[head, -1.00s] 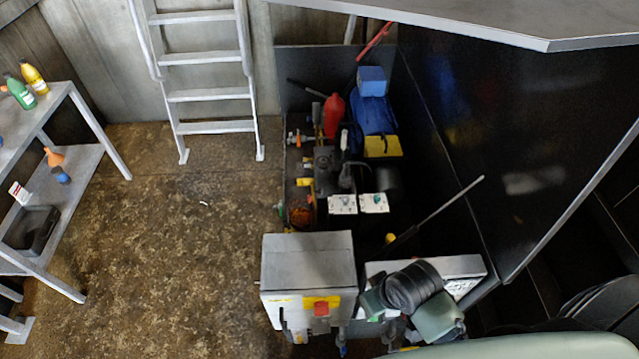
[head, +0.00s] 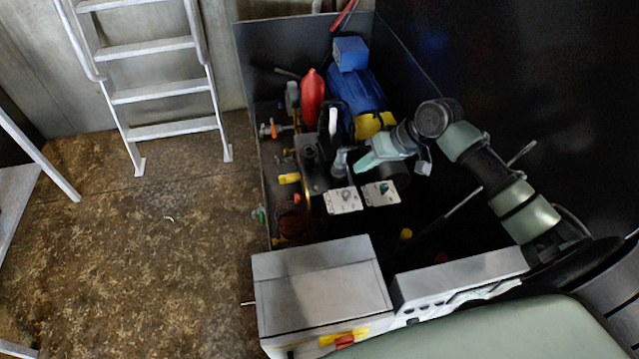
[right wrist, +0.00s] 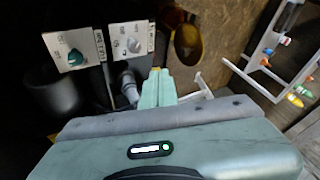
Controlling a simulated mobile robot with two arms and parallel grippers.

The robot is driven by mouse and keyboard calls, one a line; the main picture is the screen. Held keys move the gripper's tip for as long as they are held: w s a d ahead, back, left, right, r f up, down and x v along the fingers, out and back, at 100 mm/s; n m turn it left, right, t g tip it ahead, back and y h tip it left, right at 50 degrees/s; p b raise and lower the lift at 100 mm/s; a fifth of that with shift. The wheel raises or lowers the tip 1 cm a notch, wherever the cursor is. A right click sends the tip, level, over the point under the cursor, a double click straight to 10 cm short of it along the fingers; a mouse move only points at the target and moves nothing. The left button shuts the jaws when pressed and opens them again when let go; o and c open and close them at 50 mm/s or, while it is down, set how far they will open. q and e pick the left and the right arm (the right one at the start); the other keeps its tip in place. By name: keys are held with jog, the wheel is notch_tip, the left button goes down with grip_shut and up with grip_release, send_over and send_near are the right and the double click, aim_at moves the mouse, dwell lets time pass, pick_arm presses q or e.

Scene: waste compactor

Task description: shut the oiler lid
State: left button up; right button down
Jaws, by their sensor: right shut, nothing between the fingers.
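My right gripper (head: 366,164) has pale green fingers, pressed together and empty. It is over the machinery, just above and behind two white plates with knobs (head: 343,199). In the right wrist view the shut fingers (right wrist: 158,88) point away, close beside a small grey cylinder (right wrist: 130,88); I cannot tell whether they touch. An amber, round-mouthed cup (right wrist: 187,42) shows beyond the fingers. No part can be surely made out as the oiler lid. A narrow white upright piece (head: 333,121) stands left of the blue motor (head: 355,95). My left gripper is out of view.
A red vessel (head: 312,97) stands beside the motor. A grey box (head: 320,285) and a control panel (head: 460,280) lie in front. A dark wall (head: 500,80) bounds the right side. A ladder (head: 155,95) and open floor (head: 150,260) are at left.

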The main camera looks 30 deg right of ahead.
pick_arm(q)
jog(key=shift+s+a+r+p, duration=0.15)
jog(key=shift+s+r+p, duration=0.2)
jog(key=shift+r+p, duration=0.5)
pick_arm(e)
jog(key=w+a+f, duration=0.5)
jog(key=a+f, duration=0.2)
jog(key=f, duration=0.1)
jog(key=shift+a, duration=0.15)
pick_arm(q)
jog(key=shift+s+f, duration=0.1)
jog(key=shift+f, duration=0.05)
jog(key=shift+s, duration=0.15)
pick_arm(e)
jog(key=shift+r, duration=0.1)
